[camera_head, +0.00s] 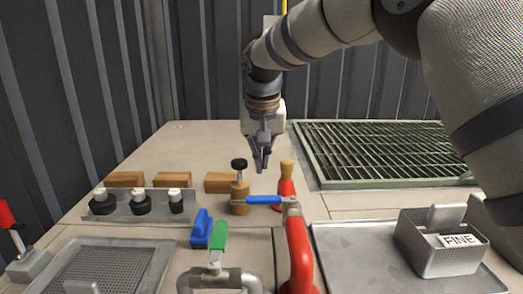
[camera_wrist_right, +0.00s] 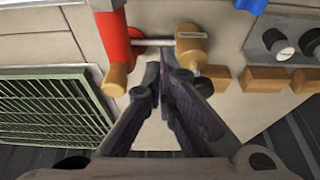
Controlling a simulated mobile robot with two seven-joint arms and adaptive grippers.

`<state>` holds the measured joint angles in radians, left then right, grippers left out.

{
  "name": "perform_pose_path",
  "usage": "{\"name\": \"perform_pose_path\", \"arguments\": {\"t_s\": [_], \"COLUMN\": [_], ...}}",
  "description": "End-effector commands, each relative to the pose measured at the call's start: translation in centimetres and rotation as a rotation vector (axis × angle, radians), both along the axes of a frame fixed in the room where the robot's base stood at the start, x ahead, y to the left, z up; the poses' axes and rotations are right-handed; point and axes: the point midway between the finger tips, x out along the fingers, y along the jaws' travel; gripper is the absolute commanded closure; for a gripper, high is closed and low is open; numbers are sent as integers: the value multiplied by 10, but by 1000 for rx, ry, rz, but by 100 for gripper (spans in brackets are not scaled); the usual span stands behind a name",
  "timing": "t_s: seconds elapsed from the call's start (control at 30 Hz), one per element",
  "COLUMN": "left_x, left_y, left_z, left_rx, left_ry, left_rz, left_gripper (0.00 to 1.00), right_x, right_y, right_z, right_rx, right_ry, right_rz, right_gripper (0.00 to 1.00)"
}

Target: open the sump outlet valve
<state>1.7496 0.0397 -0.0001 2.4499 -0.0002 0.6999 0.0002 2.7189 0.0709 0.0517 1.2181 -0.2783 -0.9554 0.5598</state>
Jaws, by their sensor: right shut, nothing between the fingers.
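My right gripper (camera_head: 261,167) is shut and empty, pointing down above the bench behind the valves. It also shows in the right wrist view (camera_wrist_right: 166,76). Just in front of it are a brass-coloured body with a black knob (camera_head: 239,186) and a red pipe (camera_head: 300,255) with a blue lever (camera_head: 264,200) lying across. A red fitting with a tan end (camera_head: 286,177) is close to the fingers' right. A green handle (camera_head: 219,238) stands upright on a grey pipe (camera_head: 225,278), beside a blue handle (camera_head: 201,228). I cannot tell which is the sump outlet valve. My left gripper is not in view.
A plate with black-and-white knobs (camera_head: 140,207) is at left, with tan blocks (camera_head: 172,179) behind. A green grating (camera_head: 375,152) is at back right. A metal tray (camera_head: 360,265) and a basket labelled "FINE" (camera_head: 440,258) are at right. A red lever (camera_head: 8,216) is far left.

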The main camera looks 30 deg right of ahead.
Motion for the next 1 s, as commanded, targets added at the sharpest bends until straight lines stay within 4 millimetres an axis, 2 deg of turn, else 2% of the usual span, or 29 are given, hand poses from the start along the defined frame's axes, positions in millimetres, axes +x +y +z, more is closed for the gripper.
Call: {"name": "perform_pose_path", "arguments": {"t_s": [0.03, 0.17, 0.3, 0.5, 1.0], "left_x": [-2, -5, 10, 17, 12], "left_y": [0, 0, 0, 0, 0], "left_z": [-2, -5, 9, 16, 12], "left_rx": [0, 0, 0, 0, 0], "left_ry": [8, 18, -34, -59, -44], "left_rz": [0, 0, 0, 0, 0], "left_gripper": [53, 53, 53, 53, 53], "right_x": [3, 11, -8, -23, -19], "right_y": [-2, -6, 4, 11, 11], "right_z": [-14, -40, -29, -34, -41], "right_rx": [0, 1, 0, 0, 0], "right_ry": [8, 6, -11, -8, 1], "right_rz": [0, -1, 2, 0, 13], "right_gripper": [100, 100, 100, 100, 100]}}
